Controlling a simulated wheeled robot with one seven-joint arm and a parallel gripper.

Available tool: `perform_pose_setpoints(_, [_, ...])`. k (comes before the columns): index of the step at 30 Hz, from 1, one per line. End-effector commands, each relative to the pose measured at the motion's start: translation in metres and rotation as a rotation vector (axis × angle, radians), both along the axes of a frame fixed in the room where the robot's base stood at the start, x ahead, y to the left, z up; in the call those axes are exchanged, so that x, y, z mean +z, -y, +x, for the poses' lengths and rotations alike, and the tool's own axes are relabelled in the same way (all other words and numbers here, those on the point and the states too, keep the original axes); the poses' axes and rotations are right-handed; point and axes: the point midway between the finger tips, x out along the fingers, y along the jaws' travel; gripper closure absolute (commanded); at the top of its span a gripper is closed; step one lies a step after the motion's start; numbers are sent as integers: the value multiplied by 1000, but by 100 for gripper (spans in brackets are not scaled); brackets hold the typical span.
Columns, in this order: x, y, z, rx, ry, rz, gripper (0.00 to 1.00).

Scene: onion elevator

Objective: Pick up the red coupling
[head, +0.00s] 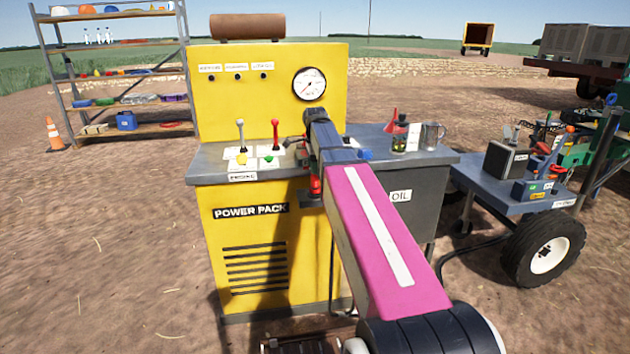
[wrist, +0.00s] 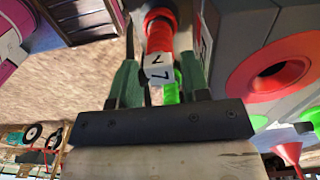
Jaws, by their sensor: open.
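The red coupling (wrist: 161,36) is a ribbed red cylinder at the top middle of the wrist view, with a white tag (wrist: 158,68) bearing a dark numeral in front of it. In the head view a small red part (head: 316,186), seemingly the coupling, shows under my arm at the front of the power pack. My gripper (wrist: 160,80) is open, its dark green fingers on either side of the tag and coupling in the picture. I cannot tell whether they touch it. The fingertips are hidden behind my arm in the head view.
A bright green part (wrist: 172,92) is close behind the tag. A red-rimmed round opening (wrist: 278,74) is to the right. The yellow power pack (head: 240,215) has levers (head: 276,134) left of my arm; a red funnel (head: 393,122) is on its grey side bench. A cart (head: 530,200) stands right.

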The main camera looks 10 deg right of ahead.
Motion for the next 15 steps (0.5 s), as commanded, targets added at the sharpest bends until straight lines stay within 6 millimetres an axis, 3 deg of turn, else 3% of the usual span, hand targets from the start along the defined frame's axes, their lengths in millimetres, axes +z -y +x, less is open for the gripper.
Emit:
perform_pose_setpoints(4, [-18, 0, 0, 0, -2, 0, 58])
perform_pose_setpoints(12, [-22, 0, 0, 0, 0, 0, 58])
perform_pose_setpoints(13, [-22, 0, 0, 0, 0, 0, 64])
perform_pose_setpoints(15, [-22, 0, 0, 0, 0, 0, 87])
